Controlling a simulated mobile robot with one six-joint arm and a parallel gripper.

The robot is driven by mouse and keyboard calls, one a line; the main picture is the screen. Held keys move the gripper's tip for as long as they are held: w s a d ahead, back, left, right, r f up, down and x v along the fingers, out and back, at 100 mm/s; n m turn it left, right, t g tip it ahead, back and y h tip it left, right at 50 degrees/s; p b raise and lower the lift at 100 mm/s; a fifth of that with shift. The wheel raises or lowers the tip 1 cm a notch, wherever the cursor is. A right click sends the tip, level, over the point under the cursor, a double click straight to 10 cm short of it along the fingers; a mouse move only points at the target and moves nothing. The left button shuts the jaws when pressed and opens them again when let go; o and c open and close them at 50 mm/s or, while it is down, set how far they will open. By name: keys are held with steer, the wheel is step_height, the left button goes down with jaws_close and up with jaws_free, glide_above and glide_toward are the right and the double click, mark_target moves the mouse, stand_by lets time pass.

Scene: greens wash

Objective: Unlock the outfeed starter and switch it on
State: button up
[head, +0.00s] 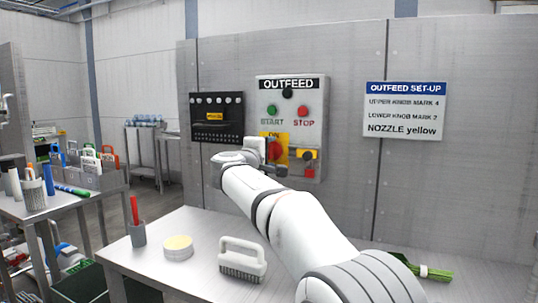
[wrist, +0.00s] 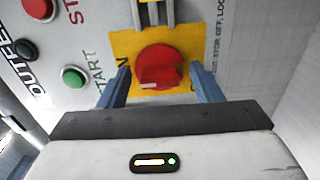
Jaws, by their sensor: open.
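The outfeed starter (head: 318,95) is a grey box on the wall with a green START button (head: 272,109) and a red STOP button (head: 304,111). Its red rotary knob (head: 274,150) sits on a yellow plate; in the wrist view the knob (wrist: 160,66) is between my fingers, with a pale mark near its lower edge. My gripper (wrist: 160,80) is open, its blue fingers on either side of the knob; contact cannot be told. Right of the knob are a yellow-and-black part (head: 309,154) and a small red piece (head: 309,173). A grey metal bracket (wrist: 155,14) borders the plate.
A brush (head: 242,262), a round tub (head: 178,247), a cup with a red stick (head: 137,235) and tied greens (head: 430,271) are on the table below. A black board (head: 217,130) and a set-up sign (head: 404,111) flank the starter. The wall around it is flat.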

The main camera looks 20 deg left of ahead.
steer(key=shift+s, duration=0.1)
steer(key=s, duration=0.7)
steer(key=shift+s+a+b, duration=0.3)
steer(key=shift+b, duration=0.05)
